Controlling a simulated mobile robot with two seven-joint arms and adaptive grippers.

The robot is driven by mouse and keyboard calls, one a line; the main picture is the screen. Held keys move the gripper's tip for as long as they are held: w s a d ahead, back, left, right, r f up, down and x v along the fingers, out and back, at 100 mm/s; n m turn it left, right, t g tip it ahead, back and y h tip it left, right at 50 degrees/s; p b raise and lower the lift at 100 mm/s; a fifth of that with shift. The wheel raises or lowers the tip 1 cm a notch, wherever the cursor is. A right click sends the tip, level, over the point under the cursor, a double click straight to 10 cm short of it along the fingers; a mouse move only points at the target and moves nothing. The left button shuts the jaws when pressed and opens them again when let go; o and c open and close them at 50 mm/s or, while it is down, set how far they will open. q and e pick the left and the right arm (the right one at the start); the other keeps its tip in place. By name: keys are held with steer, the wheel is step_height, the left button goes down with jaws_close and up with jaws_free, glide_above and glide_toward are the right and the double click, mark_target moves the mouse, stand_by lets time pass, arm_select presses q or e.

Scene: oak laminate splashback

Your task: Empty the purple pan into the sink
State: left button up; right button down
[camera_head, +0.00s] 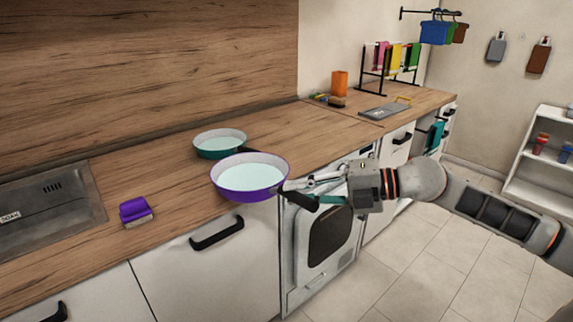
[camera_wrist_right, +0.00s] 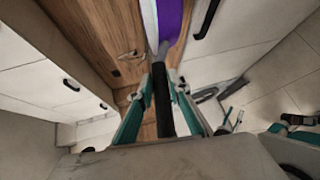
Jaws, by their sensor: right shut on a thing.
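The purple pan (camera_head: 250,194) holds pale bluish liquid and looks level, near the front edge of the worktop. Whether it rests there or is lifted I cannot tell. My right gripper (camera_head: 305,188) is shut on its dark handle, with the arm coming in from the right. In the right wrist view the handle (camera_wrist_right: 164,115) runs between the fingers of the gripper (camera_wrist_right: 161,85), and the purple pan wall (camera_wrist_right: 171,18) shows at the top. The sink (camera_head: 50,212), a grey metal basin marked "SOAK", is at the left, partly cut off. My left gripper is not in view.
A teal pan (camera_head: 207,153) with similar liquid stands just behind the purple one. A purple sponge-like block (camera_head: 135,211) lies between the sink and the pans. An oven (camera_head: 330,238) is below my right gripper.

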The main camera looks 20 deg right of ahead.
steer(key=s+f, duration=0.7)
steer(key=s, duration=0.3)
steer(key=shift+s+a+f+n, duration=0.2)
steer(key=shift+s+f+n, duration=0.05)
steer(key=shift+n, duration=0.05)
stand_by(0.4)
steer(key=shift+d+f, duration=0.1)
